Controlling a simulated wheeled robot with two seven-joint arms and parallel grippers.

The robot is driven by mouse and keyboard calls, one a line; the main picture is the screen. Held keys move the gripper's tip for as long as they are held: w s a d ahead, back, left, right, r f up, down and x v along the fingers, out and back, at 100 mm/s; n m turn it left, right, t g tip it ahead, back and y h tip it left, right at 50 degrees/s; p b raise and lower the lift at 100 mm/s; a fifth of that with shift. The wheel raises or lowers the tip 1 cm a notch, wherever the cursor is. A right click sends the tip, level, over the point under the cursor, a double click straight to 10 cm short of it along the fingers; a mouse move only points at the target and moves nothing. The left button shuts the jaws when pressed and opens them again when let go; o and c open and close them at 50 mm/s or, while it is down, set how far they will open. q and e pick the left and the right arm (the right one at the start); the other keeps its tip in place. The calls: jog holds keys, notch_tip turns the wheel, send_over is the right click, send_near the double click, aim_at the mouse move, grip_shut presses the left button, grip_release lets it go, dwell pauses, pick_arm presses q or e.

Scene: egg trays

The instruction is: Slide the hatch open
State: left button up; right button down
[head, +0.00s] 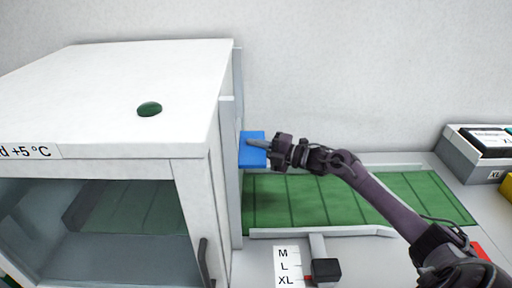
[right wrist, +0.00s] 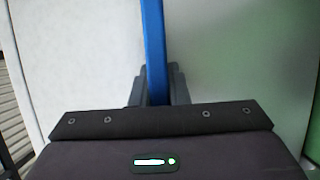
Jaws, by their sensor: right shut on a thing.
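The blue handle (head: 251,150) stands out from the right side wall of the white cabinet, above the green belt. It belongs to a pale sliding panel (head: 229,130) on that wall, which seems to be the hatch. My right gripper (head: 262,144) is shut on the blue handle. In the right wrist view the blue handle (right wrist: 153,45) runs upright between the fingers (right wrist: 155,90), with the pale panel (right wrist: 80,50) beside it. How far the hatch is open is hard to tell. My left gripper is not in view.
The white cabinet (head: 130,90) has a glass front (head: 90,220) with a dark door handle (head: 206,262). A green belt (head: 330,200) with rails runs right from the cabinet wall. A size label card (head: 287,265) and a black block (head: 326,270) stand in front. A grey crate (head: 465,155) is at the right.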

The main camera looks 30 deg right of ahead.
notch_tip(320, 180, up, 20)
jog(key=p, duration=0.4)
jog(key=shift+r, duration=0.25)
jog(key=c, duration=1.4)
grip_release()
jog(key=shift+f, duration=0.1)
jog(key=b+v, duration=0.5)
jog(key=v, duration=0.3)
jog(key=shift+w, duration=0.1)
